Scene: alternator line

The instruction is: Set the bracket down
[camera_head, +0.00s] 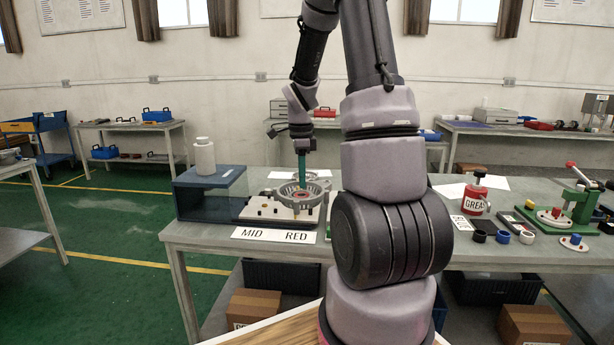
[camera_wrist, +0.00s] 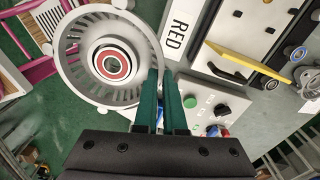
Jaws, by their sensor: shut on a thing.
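The bracket is a grey round housing with a finned rim and a red-and-black ringed centre (camera_wrist: 112,65). It fills the upper left of the wrist view, and in the head view the bracket (camera_head: 318,198) is over the white-topped fixture on the bench. My gripper (camera_head: 301,178) points down at it from above. In the wrist view the green fingers of my gripper (camera_wrist: 160,78) are shut at the bracket's right rim. I cannot tell whether the bracket touches the fixture below; my arm and the fingers hide part of it.
A white card reading MID RED (camera_head: 272,235) lies at the bench's front edge. A blue box (camera_head: 195,197) with a white bottle (camera_head: 204,156) stands left of the fixture. A red grease pot (camera_head: 475,198) and a green press (camera_head: 575,208) stand to the right. A control box (camera_wrist: 213,104) shows beside the fingers.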

